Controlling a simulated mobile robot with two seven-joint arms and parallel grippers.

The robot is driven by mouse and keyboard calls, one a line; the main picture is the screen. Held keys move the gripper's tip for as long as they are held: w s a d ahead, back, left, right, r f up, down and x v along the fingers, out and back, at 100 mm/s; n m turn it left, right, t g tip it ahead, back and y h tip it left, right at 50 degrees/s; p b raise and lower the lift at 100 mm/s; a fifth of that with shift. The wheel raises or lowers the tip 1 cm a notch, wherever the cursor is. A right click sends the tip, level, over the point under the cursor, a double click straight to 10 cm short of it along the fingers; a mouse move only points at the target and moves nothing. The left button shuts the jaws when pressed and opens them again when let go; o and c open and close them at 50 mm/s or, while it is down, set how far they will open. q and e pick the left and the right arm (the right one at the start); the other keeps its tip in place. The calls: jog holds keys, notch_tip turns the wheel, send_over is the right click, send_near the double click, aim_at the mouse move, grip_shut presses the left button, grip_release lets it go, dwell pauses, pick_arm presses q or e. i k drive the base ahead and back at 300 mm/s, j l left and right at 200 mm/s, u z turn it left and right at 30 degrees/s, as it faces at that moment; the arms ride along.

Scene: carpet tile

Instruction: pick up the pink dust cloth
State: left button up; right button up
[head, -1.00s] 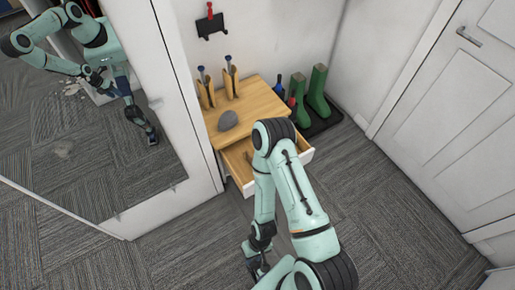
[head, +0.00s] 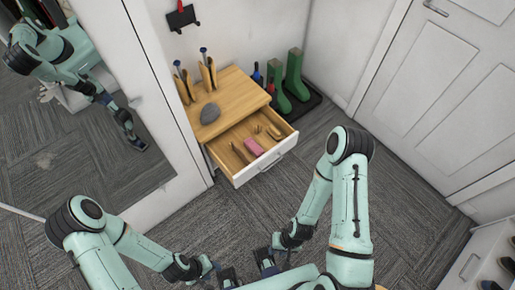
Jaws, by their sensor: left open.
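The pink dust cloth (head: 254,146) lies in the open drawer (head: 266,168) of a small wooden-topped cabinet, among a few brown items. My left gripper (head: 217,270) is open at the bottom of the head view, well in front of and below the drawer, with nothing seen in it. My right gripper (head: 270,254) hangs beside it, to the right, also apart from the drawer. Its fingers are small and dark, and I cannot tell whether they are open. Neither gripper touches the cloth.
A grey stone (head: 210,114) and wooden holders (head: 208,75) stand on the cabinet top (head: 236,90). Green boots (head: 293,77) stand on a black tray to its right. A mirror (head: 85,150) is at left, a white door (head: 440,100) at right. Carpet before the drawer is clear.

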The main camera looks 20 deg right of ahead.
aim_at(255, 149)
jog(key=z, duration=0.55)
jog(key=i+l+u, duration=0.2)
jog(key=i+l, duration=0.3)
jog(key=i+l+u, duration=0.15)
jog(key=l, duration=0.3)
jog(key=i+l+u, duration=0.1)
jog(key=l, duration=0.4)
jog(key=i+l+u, duration=0.15)
jog(key=l, duration=0.35)
jog(key=l+u, duration=0.15)
jog(key=l, duration=0.3)
jog(key=i+u, duration=0.1)
jog(key=i, duration=0.15)
